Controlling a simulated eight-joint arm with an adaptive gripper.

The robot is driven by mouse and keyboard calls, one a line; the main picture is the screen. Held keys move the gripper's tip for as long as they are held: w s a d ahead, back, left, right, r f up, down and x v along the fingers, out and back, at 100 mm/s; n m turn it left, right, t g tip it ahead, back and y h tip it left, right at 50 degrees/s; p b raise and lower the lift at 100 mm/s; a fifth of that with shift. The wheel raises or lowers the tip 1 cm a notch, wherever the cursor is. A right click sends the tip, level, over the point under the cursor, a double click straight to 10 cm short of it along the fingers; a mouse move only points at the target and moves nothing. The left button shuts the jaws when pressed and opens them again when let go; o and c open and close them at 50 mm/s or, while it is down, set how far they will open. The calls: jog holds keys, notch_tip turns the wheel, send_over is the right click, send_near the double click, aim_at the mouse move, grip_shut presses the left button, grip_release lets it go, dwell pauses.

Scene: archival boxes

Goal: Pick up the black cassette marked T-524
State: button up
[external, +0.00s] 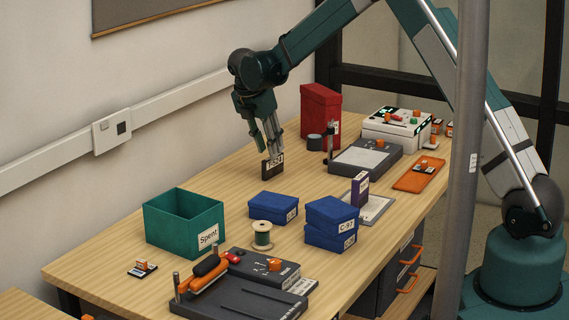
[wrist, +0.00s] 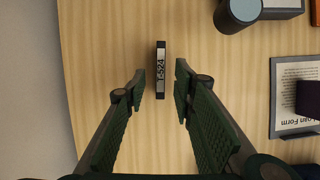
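The black cassette marked T-524 (external: 272,167) stands upright on the wooden table, its white label facing the external camera. In the wrist view the cassette (wrist: 160,70) appears narrow, its label reading T-524. My gripper (external: 271,148) points down directly over the cassette in the external view. In the wrist view my gripper (wrist: 160,82) is open, with one finger on each side of the cassette and a visible gap on both sides. The exact height of the fingertips against the cassette is hard to tell.
A green bin marked Spent (external: 185,225), blue boxes (external: 331,222) and a thread spool (external: 262,236) stand nearer the camera. A tall red box (external: 320,115) and a grey device (external: 364,158) stand behind to the right. The table around the cassette is clear.

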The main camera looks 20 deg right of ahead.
aim_at(273, 162)
jog(key=shift+w+d+f, duration=0.1)
jog(key=shift+d+f, duration=0.1)
jog(key=shift+f, duration=0.3)
jog(key=shift+b+x, duration=0.45)
jog(key=shift+x, duration=2.2)
jog(key=shift+a, duration=0.1)
grip_shut()
